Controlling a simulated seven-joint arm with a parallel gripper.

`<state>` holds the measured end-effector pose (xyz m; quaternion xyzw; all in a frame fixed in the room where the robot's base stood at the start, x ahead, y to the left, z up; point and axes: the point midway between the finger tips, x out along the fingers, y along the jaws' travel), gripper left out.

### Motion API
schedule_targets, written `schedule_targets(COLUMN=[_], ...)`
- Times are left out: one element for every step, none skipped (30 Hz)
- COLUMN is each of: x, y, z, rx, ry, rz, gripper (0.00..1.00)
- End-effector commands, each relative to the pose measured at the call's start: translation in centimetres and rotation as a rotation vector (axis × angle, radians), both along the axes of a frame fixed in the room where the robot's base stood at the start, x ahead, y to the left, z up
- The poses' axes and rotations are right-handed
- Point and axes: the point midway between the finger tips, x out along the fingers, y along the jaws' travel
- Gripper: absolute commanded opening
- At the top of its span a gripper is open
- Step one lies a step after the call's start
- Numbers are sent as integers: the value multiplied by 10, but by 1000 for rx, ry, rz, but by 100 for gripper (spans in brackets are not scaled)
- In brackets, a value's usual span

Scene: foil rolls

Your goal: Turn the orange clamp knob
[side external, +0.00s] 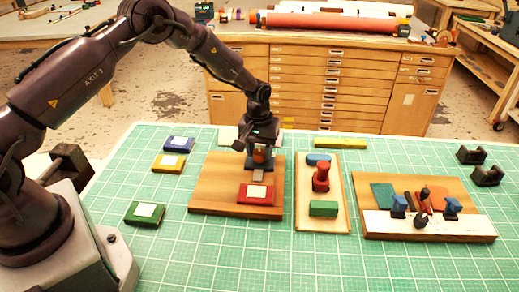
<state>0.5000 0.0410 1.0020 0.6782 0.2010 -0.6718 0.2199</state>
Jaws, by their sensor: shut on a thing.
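The orange clamp knob (261,157) shows just below my gripper (261,148), at the back part of a brown wooden board (218,183). My gripper points down and is shut on the knob; its fingers partly cover it. A dark block lies behind and beside the knob, and a small grey plate (258,175) shows in front of it. The clamp's details are too small to tell. A red block with a pale label (256,194) lies at the front of the same board.
Blue (178,144), yellow (168,162) and green (145,213) labelled blocks lie left on the green mat (200,255). Right of the board stands a narrow board with a red knobbed piece (321,177), then a tool board (480,226). The front mat is clear.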

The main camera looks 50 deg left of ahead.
Motion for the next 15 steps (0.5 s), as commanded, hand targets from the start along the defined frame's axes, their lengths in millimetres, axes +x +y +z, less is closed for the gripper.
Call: schedule_targets(x=[0,0,0,0,0,0,0,0,0,0,0,0,0,0,0], y=[-1,-1,-1,-1,-1,-1,-1,-1,-1,-1,-1,-1,-1,-1,-1], z=[1,1,1,1,1,1,1,1,1,1,1,1,1,1,1], rx=[-2,-2,-2,-1,-2,-2,-2,-2,-2,-2,-2,-2,-2,-2,-2], ry=[2,2,2,2,1,1,1,2,2,1,1,2,2,2,2], rz=[-46,-74,-112,-140,-169,-207,-235,-264,-302,-330,-359,-396,-425,-454,-491], gripper=[16,16,16,16,16,16,16,16,16,16,16,16,16,16,16])
